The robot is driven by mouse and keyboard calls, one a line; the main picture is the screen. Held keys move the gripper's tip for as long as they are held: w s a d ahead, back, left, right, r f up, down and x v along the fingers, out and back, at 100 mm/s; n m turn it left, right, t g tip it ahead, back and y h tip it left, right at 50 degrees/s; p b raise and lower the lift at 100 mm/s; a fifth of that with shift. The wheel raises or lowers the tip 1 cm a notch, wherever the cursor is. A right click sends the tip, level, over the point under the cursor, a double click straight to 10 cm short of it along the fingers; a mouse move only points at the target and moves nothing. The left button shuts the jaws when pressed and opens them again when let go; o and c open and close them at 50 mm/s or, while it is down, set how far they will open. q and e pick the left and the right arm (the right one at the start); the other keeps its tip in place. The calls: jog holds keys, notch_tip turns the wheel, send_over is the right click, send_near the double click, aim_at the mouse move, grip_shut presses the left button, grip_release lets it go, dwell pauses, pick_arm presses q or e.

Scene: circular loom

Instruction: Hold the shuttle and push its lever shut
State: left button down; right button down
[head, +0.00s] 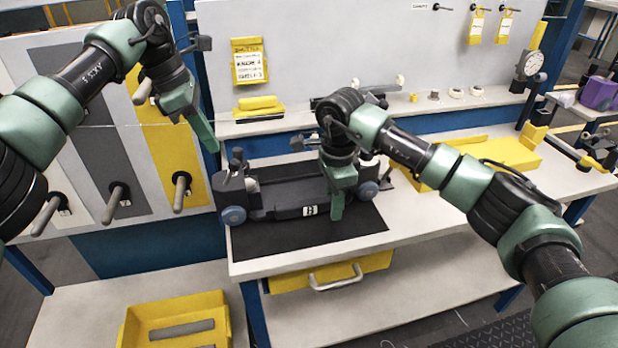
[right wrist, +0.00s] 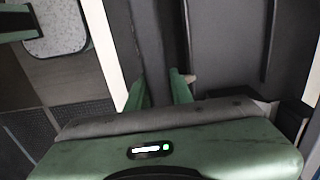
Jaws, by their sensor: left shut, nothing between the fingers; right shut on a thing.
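The shuttle (head: 285,212) is a long dark body with blue-grey rollers at its ends and a white label "B". It lies on a black mat (head: 260,240) on the workbench. My right gripper (head: 338,212) points down over its right half, shut on it; in the right wrist view the two green fingers (right wrist: 160,92) stand against the dark shuttle body (right wrist: 160,45). My left gripper (head: 208,138) is shut and empty, held in the air above and left of the shuttle. A dark upright part (head: 238,157) stands at the shuttle's left end; I cannot tell whether it is the lever.
A panel with grey pegs (head: 117,195) stands left of the bench. A yellow tray (head: 500,155) lies on the bench at right, and a yellow bin (head: 175,318) sits low at front left. A shelf (head: 290,122) with small parts runs behind the shuttle. The mat's front is clear.

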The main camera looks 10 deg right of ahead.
jog(key=c, duration=1.2)
grip_release()
jog(key=shift+f, duration=0.2)
jog(key=shift+o, duration=0.2)
jog(key=shift+d, duration=0.1)
jog(key=shift+r, duration=0.15)
